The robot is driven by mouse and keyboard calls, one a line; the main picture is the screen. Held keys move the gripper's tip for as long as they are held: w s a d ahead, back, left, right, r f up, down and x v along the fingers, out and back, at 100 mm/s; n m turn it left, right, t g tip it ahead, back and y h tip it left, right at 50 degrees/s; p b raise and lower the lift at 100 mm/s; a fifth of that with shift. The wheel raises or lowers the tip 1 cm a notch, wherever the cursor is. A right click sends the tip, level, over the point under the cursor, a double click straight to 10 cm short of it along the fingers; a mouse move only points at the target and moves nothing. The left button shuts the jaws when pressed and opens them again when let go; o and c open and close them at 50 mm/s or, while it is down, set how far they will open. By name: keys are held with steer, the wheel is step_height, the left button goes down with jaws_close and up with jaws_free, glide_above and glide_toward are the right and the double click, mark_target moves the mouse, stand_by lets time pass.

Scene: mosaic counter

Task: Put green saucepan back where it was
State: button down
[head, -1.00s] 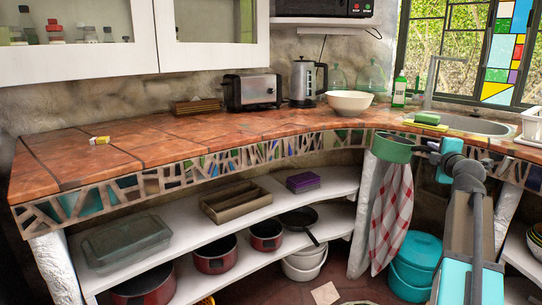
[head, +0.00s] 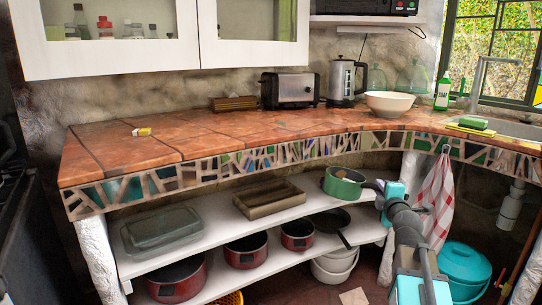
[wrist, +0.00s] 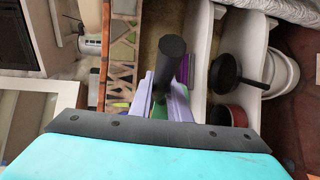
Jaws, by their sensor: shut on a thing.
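The green saucepan (head: 343,187) is at the right part of the upper white shelf (head: 222,211) under the counter, below the counter's mosaic edge. It looks upright, with its open top showing. I cannot tell whether it touches the shelf. My gripper (head: 377,187) is at its right side, shut on its dark handle. In the wrist view my gripper (wrist: 164,98) has the dark handle (wrist: 173,60) between its jaws, and a bit of green shows behind them. Most of the pan is hidden there.
A brown tray (head: 270,198) and a glass dish (head: 161,230) stand on the upper shelf. A purple stack (wrist: 187,68) is close by in the wrist view. Red pots (head: 246,249) and a black pan (head: 332,221) are on the lower shelf. A checked towel (head: 436,190) hangs right.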

steer(key=s+a+f+n+y, duration=0.1)
steer(key=a+f, duration=0.4)
steer(key=a, duration=0.7)
steer(key=shift+s+a+y, duration=0.15)
steer(key=shift+a+y, duration=0.15)
steer(key=shift+y, duration=0.1)
steer(key=shift+f, duration=0.1)
steer(key=shift+s, duration=0.1)
